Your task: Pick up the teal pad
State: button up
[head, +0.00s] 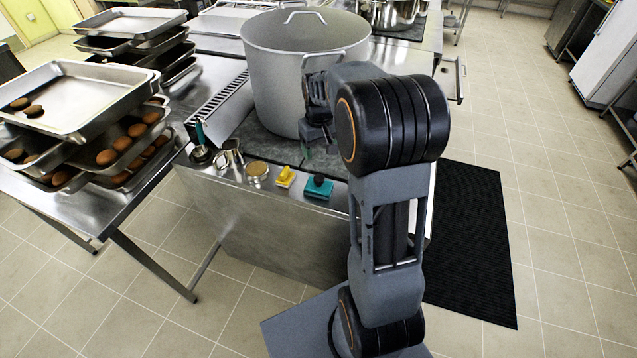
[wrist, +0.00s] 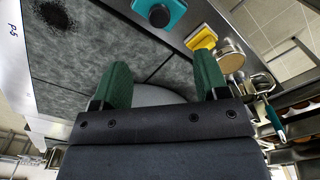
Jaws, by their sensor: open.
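The teal pad (head: 318,188) lies on the front steel ledge of the counter, with a dark round knob on top. In the wrist view the teal pad (wrist: 172,14) shows at the top edge, partly cut off, beyond the fingertips. My gripper (head: 308,152) is above the counter next to the big pot, behind the pad in the head view and apart from it. In the wrist view my gripper (wrist: 162,82) has its two green fingers spread wide with nothing held between them.
A large stockpot (head: 300,85) stands close to my gripper. A yellow pad (head: 286,176), a round brass-coloured lid-like item (head: 257,170) and a teal-handled tool (head: 200,142) stand left of the teal pad. Stacked trays (head: 85,100) with brown round items fill the left table.

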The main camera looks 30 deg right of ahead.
jog(key=p, duration=0.1)
send_over(319, 178)
notch_tip(319, 178, down, 8)
jog(key=shift+d+r, duration=0.1)
jog(key=shift+d, duration=0.05)
jog(key=shift+w+f+p, duration=0.1)
jog(key=shift+f+p, duration=0.8)
jog(key=shift+f, duration=2.3)
jog(key=shift+c, duration=0.3)
jog(key=c, duration=1)
jog(key=shift+r, duration=0.1)
